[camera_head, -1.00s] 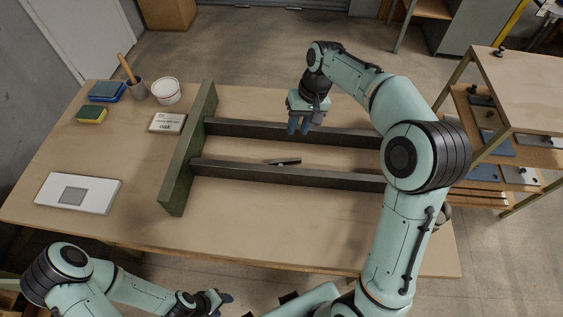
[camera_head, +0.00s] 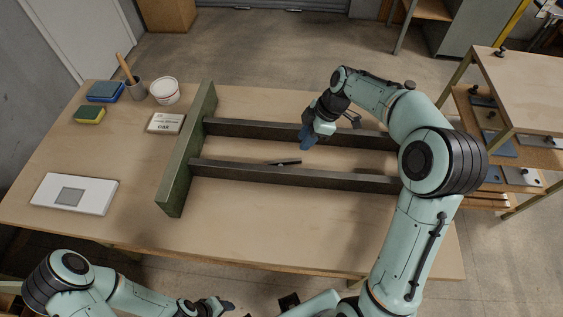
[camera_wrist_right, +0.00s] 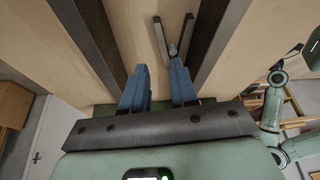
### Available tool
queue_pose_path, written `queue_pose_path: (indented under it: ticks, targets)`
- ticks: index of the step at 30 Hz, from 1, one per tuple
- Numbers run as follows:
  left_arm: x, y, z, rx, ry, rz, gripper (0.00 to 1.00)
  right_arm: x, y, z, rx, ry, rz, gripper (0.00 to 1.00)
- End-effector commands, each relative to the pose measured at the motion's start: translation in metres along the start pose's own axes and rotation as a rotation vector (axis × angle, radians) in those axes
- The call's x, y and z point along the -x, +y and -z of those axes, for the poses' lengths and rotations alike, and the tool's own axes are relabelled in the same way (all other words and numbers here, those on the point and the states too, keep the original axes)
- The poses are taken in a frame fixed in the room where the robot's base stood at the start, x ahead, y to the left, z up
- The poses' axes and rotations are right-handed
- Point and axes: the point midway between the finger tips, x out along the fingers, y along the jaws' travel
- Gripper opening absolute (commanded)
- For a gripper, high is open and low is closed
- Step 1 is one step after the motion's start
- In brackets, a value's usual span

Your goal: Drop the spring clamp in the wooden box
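The spring clamp (camera_head: 284,162) is a small dark thing lying on the workbench between two long dark bars. In the right wrist view the clamp (camera_wrist_right: 160,38) shows two grey legs in a V, just beyond the fingertips. My right gripper (camera_head: 305,143) hangs over the bench above the far bar, up and right of the clamp. Its blue fingers (camera_wrist_right: 160,80) are apart with nothing held between them. My left gripper (camera_head: 217,304) is low at the bench's front edge, away from the clamp; its opening is unclear. I cannot make out a wooden box on the bench.
A green beam (camera_head: 188,160) joins the dark bars (camera_head: 290,177) at their left ends. A brown box (camera_head: 168,14) stands on the floor behind.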

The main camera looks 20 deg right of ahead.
Motion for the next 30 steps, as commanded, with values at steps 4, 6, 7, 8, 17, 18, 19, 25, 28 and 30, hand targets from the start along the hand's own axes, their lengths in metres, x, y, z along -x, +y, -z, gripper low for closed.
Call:
queue_pose_path:
  ticks: [4,6,7,8,17,18,19,25,28,30]
  targets:
    - [-0.001,-0.001,-0.001,0.0,-0.001,0.0,0.53,-0.029,-0.001,0.0,0.0,0.0,0.003,0.28]
    - [-0.001,-0.001,-0.001,0.0,-0.001,0.0,0.53,-0.037,-0.001,0.0,0.0,0.0,0.002,0.28]
    - [-0.001,-0.001,-0.001,0.0,-0.001,0.0,0.53,-0.04,-0.001,0.0,0.0,0.0,0.001,0.28]
    - [-0.001,-0.001,-0.001,0.0,-0.001,0.0,0.53,-0.042,-0.001,0.0,0.0,0.0,0.001,0.28]
    - [0.004,0.002,0.002,-0.001,0.003,-0.001,0.53,-0.073,-0.004,0.0,-0.001,-0.002,0.004,0.28]
    - [0.004,0.002,0.002,-0.001,0.003,-0.001,0.53,-0.079,-0.004,0.0,-0.002,-0.001,0.003,0.28]
    - [0.005,0.003,0.002,-0.001,0.003,-0.001,0.53,-0.084,-0.004,0.0,-0.002,-0.001,0.003,0.28]
    - [0.005,0.003,0.003,-0.001,0.004,-0.001,0.53,-0.096,-0.004,0.0,-0.002,0.0,0.0,0.28]
    - [0.005,0.003,0.003,-0.001,0.004,-0.001,0.53,-0.096,-0.003,0.0,-0.002,0.0,-0.001,0.28]
    - [0.005,0.003,0.003,-0.001,0.004,-0.001,0.53,-0.096,-0.003,0.0,-0.002,0.0,-0.001,0.28]
